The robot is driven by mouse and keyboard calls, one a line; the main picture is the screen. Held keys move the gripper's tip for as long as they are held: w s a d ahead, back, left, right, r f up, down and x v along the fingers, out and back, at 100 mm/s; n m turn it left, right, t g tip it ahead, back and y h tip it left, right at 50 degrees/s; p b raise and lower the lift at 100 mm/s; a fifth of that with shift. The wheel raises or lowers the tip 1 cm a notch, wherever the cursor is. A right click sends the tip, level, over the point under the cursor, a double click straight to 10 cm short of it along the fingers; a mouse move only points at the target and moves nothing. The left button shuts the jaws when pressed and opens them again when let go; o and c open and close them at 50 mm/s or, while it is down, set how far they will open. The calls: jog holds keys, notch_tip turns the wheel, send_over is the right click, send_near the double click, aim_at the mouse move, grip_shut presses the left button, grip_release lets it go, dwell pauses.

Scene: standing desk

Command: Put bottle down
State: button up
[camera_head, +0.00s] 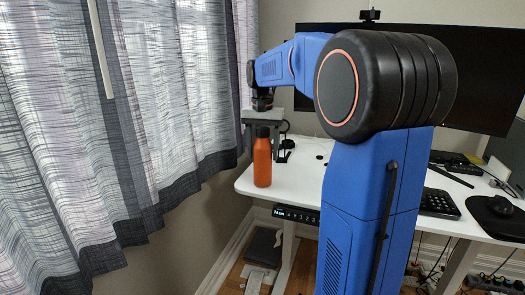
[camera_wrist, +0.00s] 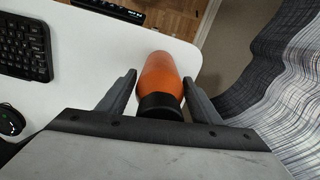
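An orange bottle (camera_head: 262,162) with a black cap stands upright on the white desk (camera_head: 296,180), near its left front corner. Its base appears to rest on the desktop. My gripper (camera_head: 262,118) is directly above it, at the height of the cap. In the wrist view the bottle (camera_wrist: 160,75) lies between the two fingers of my gripper (camera_wrist: 160,78), with narrow gaps on both sides. The fingers are open and do not appear to touch the bottle or its black cap (camera_wrist: 160,105).
Curtains (camera_head: 110,130) hang close to the desk's left edge. A keyboard (camera_head: 438,203), a mouse (camera_head: 500,206) and a large monitor (camera_head: 480,75) are to the right. Some desktop right of the bottle is clear.

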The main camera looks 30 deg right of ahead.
jog(key=shift+o, duration=0.5)
notch_tip(320, 180, up, 12)
jog(key=shift+r, duration=0.15)
jog(key=s+a+f+n+t, duration=0.2)
jog(key=s+a+f+n, duration=0.2)
jog(key=s+a+f, duration=0.3)
jog(key=s+a+f+n+t, duration=0.2)
jog(key=s+a+f, duration=0.6)
jog(key=s+f, duration=0.9)
jog(key=s+n, duration=0.2)
jog(key=s, duration=0.3)
jog(key=shift+s+n+t, duration=0.3)
jog(key=shift+s+t, duration=0.05)
jog(key=shift+t, duration=0.05)
jog(key=shift+a, duration=0.1)
